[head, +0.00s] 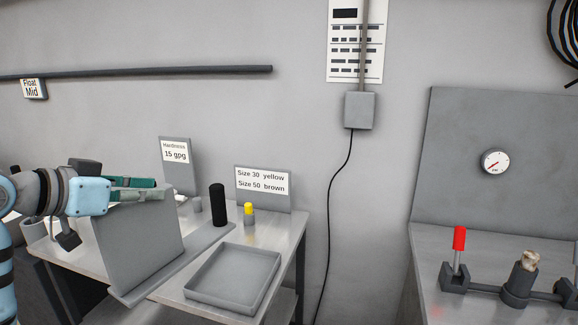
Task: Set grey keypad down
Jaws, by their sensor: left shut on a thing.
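My left gripper (150,188) comes in from the left with its green-grey fingers pointing right. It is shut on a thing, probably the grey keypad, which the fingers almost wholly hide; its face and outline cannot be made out. The fingers are level with the top of an upright grey panel (140,240) on the left table and overlap it in the picture. I cannot tell whether they touch it. My right gripper is not in view.
The left table (285,228) holds a shallow grey tray (193,292), a black cylinder (217,204), a yellow-capped vial (249,212) and two sign cards (263,187). The tray is empty. A right bench (435,285) carries a red-handled lever (459,240) and a gauge panel (460,150).

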